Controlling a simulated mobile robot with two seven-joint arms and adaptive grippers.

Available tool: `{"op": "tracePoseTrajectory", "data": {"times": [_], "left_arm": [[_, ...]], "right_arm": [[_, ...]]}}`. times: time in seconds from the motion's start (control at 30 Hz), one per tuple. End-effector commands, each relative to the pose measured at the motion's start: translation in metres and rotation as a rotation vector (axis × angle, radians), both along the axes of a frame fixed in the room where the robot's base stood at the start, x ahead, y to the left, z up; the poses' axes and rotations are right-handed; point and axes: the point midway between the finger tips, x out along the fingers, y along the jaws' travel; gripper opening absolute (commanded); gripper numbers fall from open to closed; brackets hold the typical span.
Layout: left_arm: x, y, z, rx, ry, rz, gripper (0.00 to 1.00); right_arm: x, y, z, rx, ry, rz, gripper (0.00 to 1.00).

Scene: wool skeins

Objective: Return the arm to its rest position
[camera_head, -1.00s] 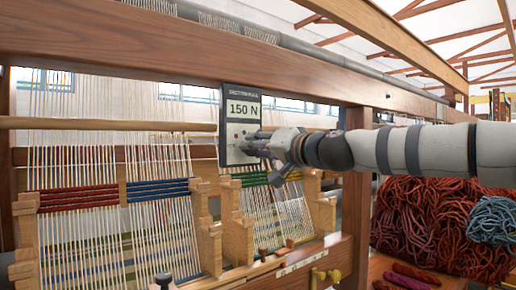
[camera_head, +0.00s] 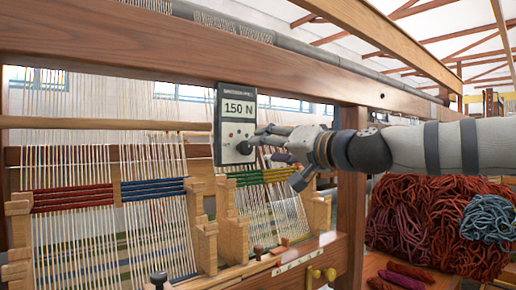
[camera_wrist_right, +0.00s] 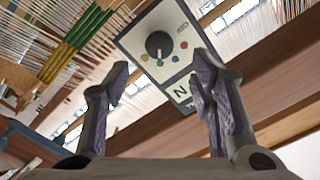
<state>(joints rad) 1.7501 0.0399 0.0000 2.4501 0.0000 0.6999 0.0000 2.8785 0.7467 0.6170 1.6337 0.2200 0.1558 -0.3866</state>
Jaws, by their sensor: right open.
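My right arm comes in from the right in the head view. Its gripper (camera_head: 266,143) is open and empty, in front of the lower right part of a grey panel (camera_head: 224,155) that reads "150 N". Whether a fingertip touches the panel is unclear in the head view. In the right wrist view the two fingers of the open gripper (camera_wrist_right: 158,82) stand apart with nothing between them; the panel (camera_wrist_right: 135,42) lies beyond them. Its black dial (camera_wrist_right: 158,44) and coloured dots are visible. My left gripper is not in view.
A wooden loom beam (camera_head: 150,50) runs above the panel, and a post (camera_head: 350,190) stands right of it. Warp threads with red bands (camera_head: 72,198) and blue bands (camera_head: 153,189) fill the left. Red wool skeins (camera_head: 420,215) and a blue skein (camera_head: 488,220) lie at right.

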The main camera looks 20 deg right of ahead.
Motion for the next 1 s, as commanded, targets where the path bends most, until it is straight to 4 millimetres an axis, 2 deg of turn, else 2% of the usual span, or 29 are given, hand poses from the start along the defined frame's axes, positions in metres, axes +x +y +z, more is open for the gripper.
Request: {"op": "tracePoseTrajectory", "data": {"times": [0.13,0.47,0.57,0.67,0.7,0.77,0.8,0.87,0.9,0.97,1.0], "left_arm": [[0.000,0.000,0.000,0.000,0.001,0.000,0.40],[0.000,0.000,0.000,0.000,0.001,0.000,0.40],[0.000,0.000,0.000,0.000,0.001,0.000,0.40],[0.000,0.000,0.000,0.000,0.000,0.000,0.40],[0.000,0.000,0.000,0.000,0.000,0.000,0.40],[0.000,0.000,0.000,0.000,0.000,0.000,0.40],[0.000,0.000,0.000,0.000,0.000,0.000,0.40],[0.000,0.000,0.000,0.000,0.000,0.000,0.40],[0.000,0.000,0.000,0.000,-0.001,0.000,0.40],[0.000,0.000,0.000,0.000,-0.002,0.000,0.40],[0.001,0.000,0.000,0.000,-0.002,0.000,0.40]], "right_arm": [[-0.009,-0.003,-0.001,0.000,0.002,0.000,0.51],[-0.009,-0.003,-0.001,0.001,0.002,0.000,0.51],[-0.007,0.000,-0.013,-0.007,0.022,0.001,0.51],[0.000,0.015,-0.070,-0.049,0.119,0.008,0.51],[0.002,0.022,-0.107,-0.076,0.178,0.011,0.51],[-0.001,0.034,-0.167,-0.119,0.277,0.019,0.51],[-0.007,0.041,-0.207,-0.148,0.343,0.026,0.51],[-0.021,0.049,-0.265,-0.191,0.441,0.035,0.51],[-0.033,0.053,-0.303,-0.221,0.505,0.043,0.51],[-0.057,0.058,-0.358,-0.265,0.602,0.056,0.51],[-0.077,0.060,-0.393,-0.294,0.668,0.065,0.51]]}}
